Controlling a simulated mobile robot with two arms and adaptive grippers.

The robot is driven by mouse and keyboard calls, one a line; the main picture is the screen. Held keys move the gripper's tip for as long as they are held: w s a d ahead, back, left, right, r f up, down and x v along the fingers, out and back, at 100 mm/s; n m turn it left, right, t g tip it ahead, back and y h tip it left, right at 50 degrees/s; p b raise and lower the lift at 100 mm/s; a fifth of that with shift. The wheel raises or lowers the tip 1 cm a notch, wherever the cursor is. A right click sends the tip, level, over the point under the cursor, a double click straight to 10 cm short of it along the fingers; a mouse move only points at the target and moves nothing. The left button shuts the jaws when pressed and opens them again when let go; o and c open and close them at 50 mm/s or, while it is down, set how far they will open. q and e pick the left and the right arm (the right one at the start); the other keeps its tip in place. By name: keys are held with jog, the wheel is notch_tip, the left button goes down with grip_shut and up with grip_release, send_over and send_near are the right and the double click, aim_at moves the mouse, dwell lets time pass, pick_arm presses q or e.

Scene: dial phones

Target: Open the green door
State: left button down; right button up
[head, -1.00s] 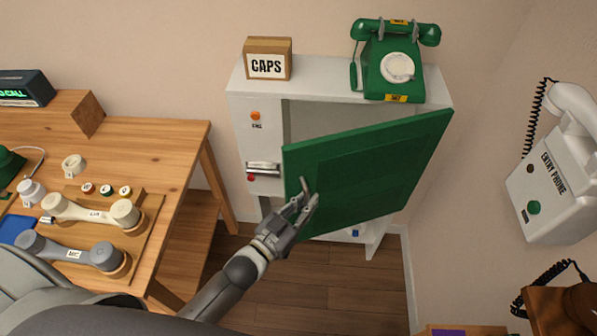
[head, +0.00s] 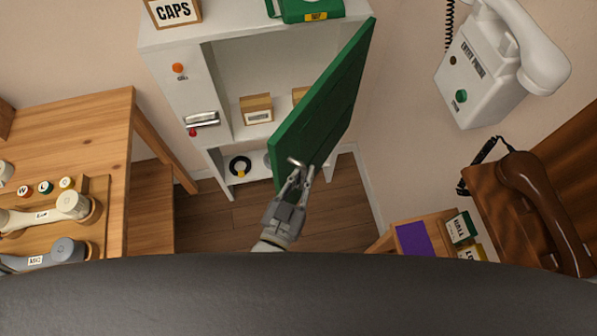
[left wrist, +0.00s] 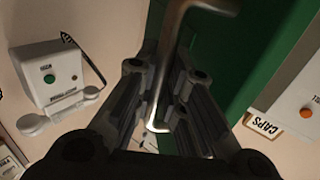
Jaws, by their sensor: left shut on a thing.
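The green door (head: 325,108) of the white cabinet (head: 221,42) stands wide open, swung out to the right. It also shows in the left wrist view (left wrist: 232,50). My left gripper (head: 298,172) is at the near edge of the door, shut on its metal handle (left wrist: 168,62), which passes between the fingers in the left wrist view. The cabinet's inside shows, with small cardboard boxes (head: 256,109) on a shelf. My right gripper is not in view.
A wooden table (head: 75,135) with handsets stands at the left. A white entry phone (head: 482,75) hangs on the right wall, above a brown phone (head: 540,205). Wooden floor (head: 240,217) is clear before the cabinet.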

pick_arm(q)
jog(key=c, duration=1.8)
grip_release()
jog(key=shift+o, duration=0.2)
jog(key=v, duration=1.2)
jog(key=shift+a, duration=0.1)
